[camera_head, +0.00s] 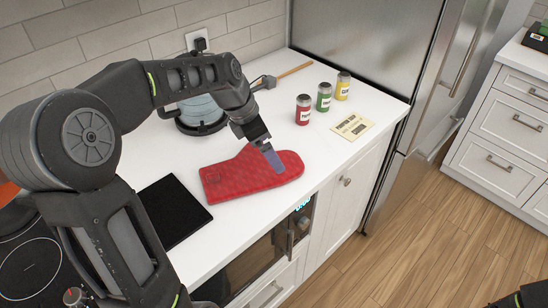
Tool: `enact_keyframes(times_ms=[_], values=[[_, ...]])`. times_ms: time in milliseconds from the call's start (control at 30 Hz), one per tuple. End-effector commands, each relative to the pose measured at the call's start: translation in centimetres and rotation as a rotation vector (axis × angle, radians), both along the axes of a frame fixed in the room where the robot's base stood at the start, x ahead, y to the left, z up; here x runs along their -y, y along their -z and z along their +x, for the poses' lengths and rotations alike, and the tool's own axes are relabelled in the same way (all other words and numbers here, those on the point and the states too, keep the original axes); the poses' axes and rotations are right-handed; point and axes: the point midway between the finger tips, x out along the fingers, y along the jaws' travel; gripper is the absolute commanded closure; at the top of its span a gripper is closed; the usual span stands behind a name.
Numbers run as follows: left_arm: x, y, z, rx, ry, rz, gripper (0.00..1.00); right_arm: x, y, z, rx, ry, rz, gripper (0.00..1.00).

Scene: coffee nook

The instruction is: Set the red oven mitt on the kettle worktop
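The red oven mitt (232,182) lies flat on the white worktop (345,160), in front of the kettle. My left gripper (273,160) points down at the mitt's right part, its fingertips over or against the red cloth. I see its fingers nearly edge-on, so I cannot tell whether they are open or shut on the mitt. The kettle (200,110) stands behind my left arm and is partly hidden by it. Only a dark piece of my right arm shows at the bottom right corner; its gripper is out of view.
Red (303,109), green (324,97) and yellow (343,86) jars stand at the back right beside a printed card (352,126). A wooden-handled utensil (290,74) lies behind. A black mat (172,211) and a cooktop (30,268) are at left. A steel fridge (375,45) borders the worktop.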

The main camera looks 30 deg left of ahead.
Motion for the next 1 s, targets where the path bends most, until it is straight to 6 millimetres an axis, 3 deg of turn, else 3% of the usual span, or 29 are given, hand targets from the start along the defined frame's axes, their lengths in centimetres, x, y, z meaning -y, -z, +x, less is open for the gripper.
enact_keyframes(times_ms=[133, 333, 1000], values=[[-0.8, -2.9, -0.9, 0.004, -0.003, 0.002, 0.0, 0.0, 0.2, 0.0, 0.001, -0.001, 0.001, 0.64], [-1.4, -5.3, -1.7, 0.0, -0.001, 0.0, 0.0, 0.0, 0.3, 0.1, 0.001, -0.001, 0.001, 0.64], [-1.5, -5.7, -1.9, -0.002, -0.001, 0.0, 0.0, 0.0, 0.3, 0.1, 0.001, -0.001, 0.001, 0.64]])
